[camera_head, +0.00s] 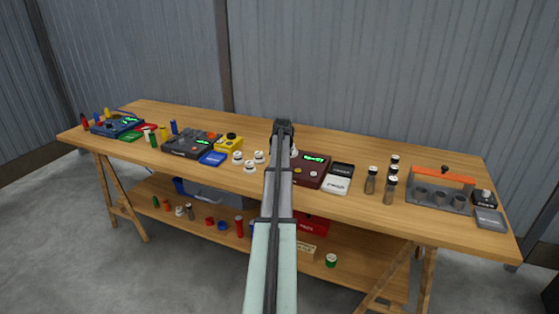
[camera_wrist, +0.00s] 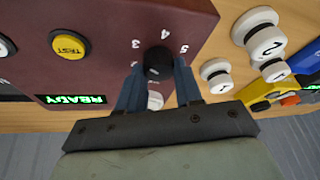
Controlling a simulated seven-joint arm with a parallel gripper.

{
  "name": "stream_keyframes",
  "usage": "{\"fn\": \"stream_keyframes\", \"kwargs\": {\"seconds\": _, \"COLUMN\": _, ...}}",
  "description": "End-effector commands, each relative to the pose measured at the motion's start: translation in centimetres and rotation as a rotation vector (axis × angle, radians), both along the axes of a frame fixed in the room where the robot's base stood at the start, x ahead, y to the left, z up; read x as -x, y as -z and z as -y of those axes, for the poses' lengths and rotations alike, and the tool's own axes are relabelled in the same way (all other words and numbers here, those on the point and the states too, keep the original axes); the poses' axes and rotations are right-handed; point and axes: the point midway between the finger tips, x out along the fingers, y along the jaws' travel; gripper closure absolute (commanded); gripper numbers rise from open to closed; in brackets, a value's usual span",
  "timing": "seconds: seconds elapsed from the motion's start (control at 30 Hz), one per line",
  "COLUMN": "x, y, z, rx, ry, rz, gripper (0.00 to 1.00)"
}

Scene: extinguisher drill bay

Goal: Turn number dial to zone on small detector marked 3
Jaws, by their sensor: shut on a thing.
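The maroon panel (camera_head: 313,171) sits on the bench, partly behind my arm. In the wrist view, the maroon panel (camera_wrist: 110,20) carries a black number dial (camera_wrist: 157,58) with numbers around it; 3, 4 and 5 can be read. My gripper (camera_wrist: 158,72) is shut on the dial, one finger on each side. I cannot tell which number the dial points to. Small white detectors (camera_head: 238,156) stand left of my arm. In the wrist view, one detector (camera_wrist: 263,40) is marked 2; a smaller one's mark is unclear. A whitish round thing (camera_wrist: 155,100) shows between my fingers.
The panel has a yellow TEST button (camera_wrist: 69,44) and a green READY display (camera_wrist: 75,99). A yellow device (camera_head: 229,144) and grey device (camera_head: 188,146) stand left. Black and white trays, several small bottles (camera_head: 389,189) and a grey rack (camera_head: 440,196) stand right.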

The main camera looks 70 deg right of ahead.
Motion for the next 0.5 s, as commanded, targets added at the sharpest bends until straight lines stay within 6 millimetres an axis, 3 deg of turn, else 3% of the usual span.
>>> {"fn": "stream_keyframes", "kwargs": {"seconds": 0.5, "x": -0.06, "y": 0.03, "z": 0.0, "rx": -0.002, "ry": -0.055, "rz": 0.001, "gripper": 0.96}}
